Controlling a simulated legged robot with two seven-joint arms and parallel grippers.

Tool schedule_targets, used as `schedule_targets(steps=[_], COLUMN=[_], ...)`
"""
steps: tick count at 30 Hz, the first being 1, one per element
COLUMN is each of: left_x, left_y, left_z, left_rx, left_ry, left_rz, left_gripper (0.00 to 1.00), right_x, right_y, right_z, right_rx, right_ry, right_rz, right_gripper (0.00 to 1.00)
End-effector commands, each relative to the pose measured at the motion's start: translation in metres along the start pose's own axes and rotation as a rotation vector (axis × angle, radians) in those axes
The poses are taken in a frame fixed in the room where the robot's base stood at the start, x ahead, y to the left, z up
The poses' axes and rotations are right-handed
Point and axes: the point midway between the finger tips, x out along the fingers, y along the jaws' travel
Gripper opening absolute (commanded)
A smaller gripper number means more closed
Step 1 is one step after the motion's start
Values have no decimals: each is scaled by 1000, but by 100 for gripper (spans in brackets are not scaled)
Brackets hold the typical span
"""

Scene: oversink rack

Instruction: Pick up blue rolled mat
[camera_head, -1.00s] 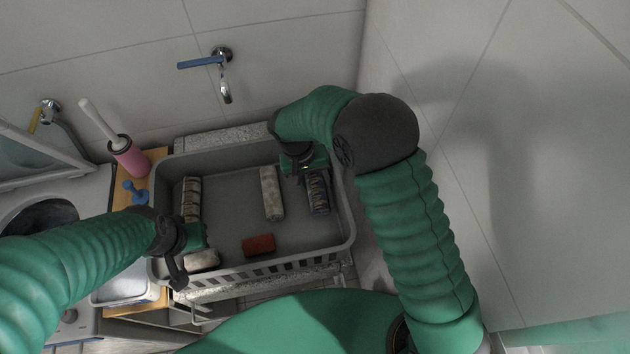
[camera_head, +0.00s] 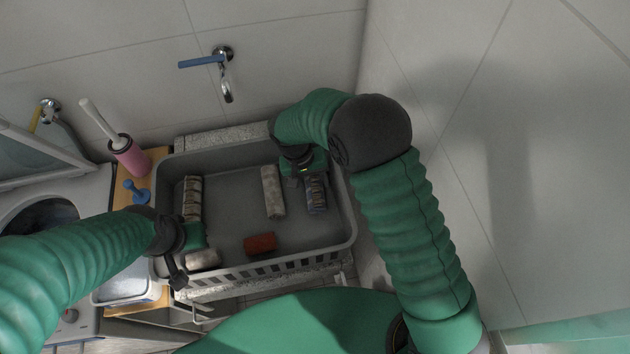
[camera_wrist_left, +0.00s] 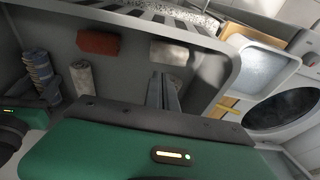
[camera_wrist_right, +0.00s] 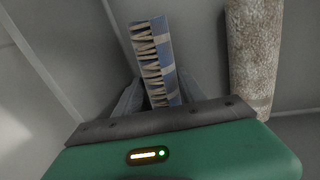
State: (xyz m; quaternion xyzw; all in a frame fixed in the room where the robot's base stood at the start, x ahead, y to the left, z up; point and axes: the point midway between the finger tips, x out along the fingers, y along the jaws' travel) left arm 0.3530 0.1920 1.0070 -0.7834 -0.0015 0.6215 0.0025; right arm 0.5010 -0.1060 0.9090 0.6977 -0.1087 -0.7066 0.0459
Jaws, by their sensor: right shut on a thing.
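The blue rolled mat (camera_head: 316,196) with pale stripes is in the right part of the grey basin. My right gripper (camera_wrist_right: 155,98) is shut on the mat, one finger on each side, as the right wrist view shows. The near part of the mat sticks out beyond the fingers; its other end is hidden by my gripper. The mat also shows in the left wrist view (camera_wrist_left: 40,72). My left gripper (camera_wrist_left: 163,88) is over the basin's left front corner, with its fingers apart by a narrow gap and nothing seen between them.
The grey basin (camera_head: 352,225) also holds a grey speckled roll (camera_head: 272,192), a striped roll (camera_head: 193,198), a red block (camera_head: 260,244) and a pale roll (camera_head: 203,259). A wall stands close on the right. A pink brush holder (camera_head: 131,158) stands left of the basin.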

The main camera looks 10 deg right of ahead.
Motion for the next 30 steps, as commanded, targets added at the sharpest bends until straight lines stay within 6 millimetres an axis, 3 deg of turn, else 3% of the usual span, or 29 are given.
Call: schedule_targets(steps=[5,19,24,30], left_x=[2,9,9,9], left_y=[0,0,0,0], left_z=[1,2,2,2], left_rx=[-1,-1,0,-1], left_ry=[0,0,0,0], left_rz=[0,0,0,0], left_gripper=[0,0,0,0], right_x=[-22,-149,-170,-173], right_y=[4,34,38,40], right_z=[-1,-1,-1,0], right_rx=[1,0,0,-1], right_ry=[6,5,3,0], right_rz=[-3,-4,-2,-1], right_gripper=[4,4,4,4])
